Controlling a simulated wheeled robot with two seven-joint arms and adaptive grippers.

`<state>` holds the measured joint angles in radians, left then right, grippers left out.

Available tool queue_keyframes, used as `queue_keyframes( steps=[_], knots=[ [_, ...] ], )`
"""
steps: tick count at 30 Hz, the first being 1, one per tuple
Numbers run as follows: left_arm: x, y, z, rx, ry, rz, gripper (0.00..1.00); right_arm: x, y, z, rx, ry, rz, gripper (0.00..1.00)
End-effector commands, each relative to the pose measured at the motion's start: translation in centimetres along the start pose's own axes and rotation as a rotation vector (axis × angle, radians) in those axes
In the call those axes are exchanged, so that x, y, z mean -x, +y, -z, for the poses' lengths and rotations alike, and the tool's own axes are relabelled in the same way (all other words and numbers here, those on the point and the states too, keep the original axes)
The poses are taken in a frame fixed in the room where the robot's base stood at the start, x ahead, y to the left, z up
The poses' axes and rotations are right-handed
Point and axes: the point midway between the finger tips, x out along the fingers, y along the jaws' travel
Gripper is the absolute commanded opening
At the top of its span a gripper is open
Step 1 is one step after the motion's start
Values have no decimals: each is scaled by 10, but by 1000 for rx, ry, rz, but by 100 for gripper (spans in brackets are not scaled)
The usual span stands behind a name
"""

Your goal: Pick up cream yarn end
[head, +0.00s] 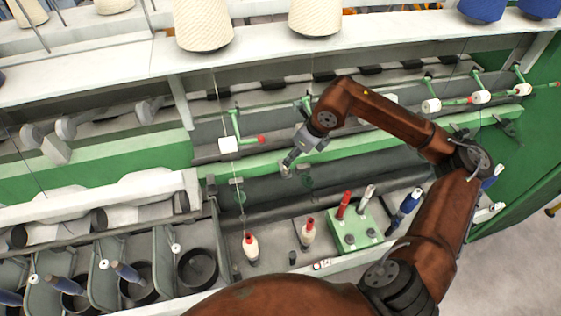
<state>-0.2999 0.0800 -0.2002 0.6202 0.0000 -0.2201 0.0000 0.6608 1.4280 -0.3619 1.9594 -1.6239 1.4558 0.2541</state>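Two cream yarn cones stand on the top shelf, one at the left (203,24) and one to its right (315,16). A thin pale strand (214,88) runs down below the left cone toward a green arm with a white roller (229,145). I cannot make out a loose cream end. My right gripper (287,166) hangs over the dark trough, right of that roller and apart from it. It is small and seen side-on, so its opening and anything between its fingers are unclear. My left gripper is not in view.
Two cream bobbins with red tops, left (251,247) and right (308,233), stand in the lower tray. A green block (357,229) holds a red and a grey peg. Blue cones (483,10) stand at top right. Black cans (197,268) line the lower left.

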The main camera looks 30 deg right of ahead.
Motion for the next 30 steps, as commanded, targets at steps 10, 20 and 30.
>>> queue_keyframes(
  steps=[10,20,30],
  knots=[
    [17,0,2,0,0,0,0,-34,0,2,-1,4,-3,33],
    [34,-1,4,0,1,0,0,-74,-1,5,0,1,-2,33],
    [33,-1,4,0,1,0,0,-76,-1,5,0,0,0,25]
  ],
)
